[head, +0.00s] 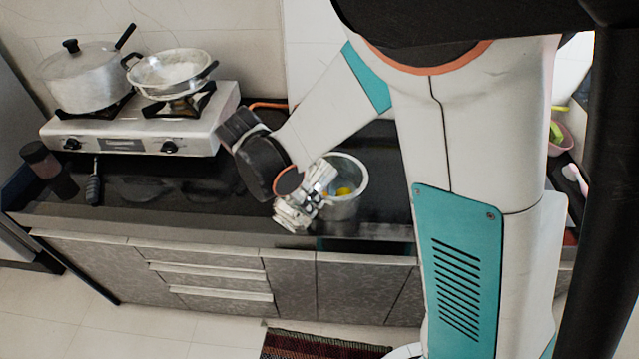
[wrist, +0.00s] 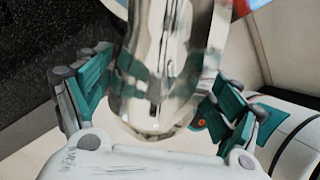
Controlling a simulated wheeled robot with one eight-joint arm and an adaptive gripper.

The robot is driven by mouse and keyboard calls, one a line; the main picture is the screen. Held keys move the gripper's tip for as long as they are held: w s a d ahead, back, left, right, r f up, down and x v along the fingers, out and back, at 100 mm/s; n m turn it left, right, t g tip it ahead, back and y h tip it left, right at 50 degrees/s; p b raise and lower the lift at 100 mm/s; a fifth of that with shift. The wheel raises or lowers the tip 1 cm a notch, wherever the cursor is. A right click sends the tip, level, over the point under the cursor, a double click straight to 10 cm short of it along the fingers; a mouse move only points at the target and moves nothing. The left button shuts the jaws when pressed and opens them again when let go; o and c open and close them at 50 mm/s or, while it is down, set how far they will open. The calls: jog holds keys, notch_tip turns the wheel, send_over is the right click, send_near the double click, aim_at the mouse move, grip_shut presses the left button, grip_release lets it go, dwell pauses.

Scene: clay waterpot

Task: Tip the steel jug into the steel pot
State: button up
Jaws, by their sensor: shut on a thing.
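The steel jug (wrist: 160,70) is shiny and stands between the teal and grey fingers of my gripper (wrist: 165,95), which is shut on it in the wrist view. In the head view the jug (head: 318,180) is tilted, close beside and partly over the left side of the steel pot, and hard to tell apart from the gripper. The steel pot (head: 347,208) is an open round vessel on the black counter, with something yellow inside. I cannot tell whether the jug touches its rim. The jug's mouth and contents are hidden.
A white stove (head: 115,137) at the left carries a lidded pot (head: 85,80) and a pan (head: 170,75). A dark cup (head: 40,158) and a black-handled tool (head: 93,185) are near its front. The counter between stove and pot is mostly clear. A pink bowl (head: 563,138) is far right.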

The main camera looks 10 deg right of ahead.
jog(key=shift+d+r, duration=0.1)
jog(key=shift+r, duration=0.05)
jog(key=shift+w+d+r+g+y+p, duration=0.15)
jog(key=shift+r+g+y+p, duration=0.1)
jog(key=shift+g+y+p, duration=0.2)
jog(key=shift+r, duration=0.1)
dwell(0.5)
jog(key=shift+w+d+r+g+y+p, duration=0.2)
jog(key=shift+r+g+y+p, duration=0.15)
jog(key=shift+r+y+p, duration=0.25)
dwell(0.6)
jog(key=shift+w+d+r+g+y+p, duration=0.25)
jog(key=shift+d+r+g+y+p, duration=0.2)
jog(key=shift+r, duration=0.2)
jog(key=shift+a, duration=0.15)
dwell(0.4)
